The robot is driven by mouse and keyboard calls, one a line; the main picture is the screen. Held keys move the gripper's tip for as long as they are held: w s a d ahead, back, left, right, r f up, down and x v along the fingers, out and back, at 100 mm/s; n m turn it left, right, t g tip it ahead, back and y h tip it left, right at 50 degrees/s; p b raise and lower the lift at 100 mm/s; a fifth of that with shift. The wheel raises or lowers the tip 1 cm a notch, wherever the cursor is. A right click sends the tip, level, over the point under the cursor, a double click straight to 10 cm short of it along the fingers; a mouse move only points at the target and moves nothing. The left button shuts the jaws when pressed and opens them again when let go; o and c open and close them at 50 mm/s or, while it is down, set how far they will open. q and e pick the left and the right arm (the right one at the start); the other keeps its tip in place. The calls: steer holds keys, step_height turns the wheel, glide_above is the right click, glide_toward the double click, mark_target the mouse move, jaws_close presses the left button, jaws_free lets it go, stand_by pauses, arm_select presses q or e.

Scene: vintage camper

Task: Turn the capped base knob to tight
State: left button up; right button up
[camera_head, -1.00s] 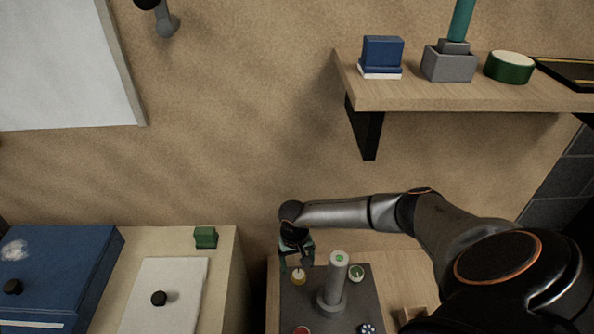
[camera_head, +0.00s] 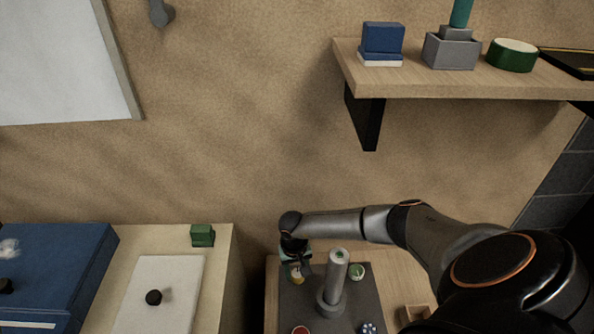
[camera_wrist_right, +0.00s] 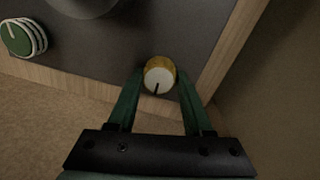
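A yellow knob with a white cap and a dark pointer line (camera_wrist_right: 159,76) sits on a dark grey plate (camera_wrist_right: 185,28) near its corner. In the head view this knob (camera_head: 297,279) is partly hidden by my right gripper (camera_head: 297,268). In the wrist view my right gripper (camera_wrist_right: 159,84) has its green fingers apart, one on each side of the knob. Small gaps seem to show, so I cannot tell whether either finger touches it. A grey post (camera_head: 336,278) stands upright on the plate. My left gripper is not in view.
A green knob (camera_head: 357,271), a red knob (camera_head: 301,330) and a spotted knob (camera_head: 368,328) are also on the plate. A wooden shelf (camera_head: 450,86) overhangs at the upper right. A counter with a blue box (camera_head: 55,265) is at the left.

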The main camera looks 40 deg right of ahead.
jaws_close()
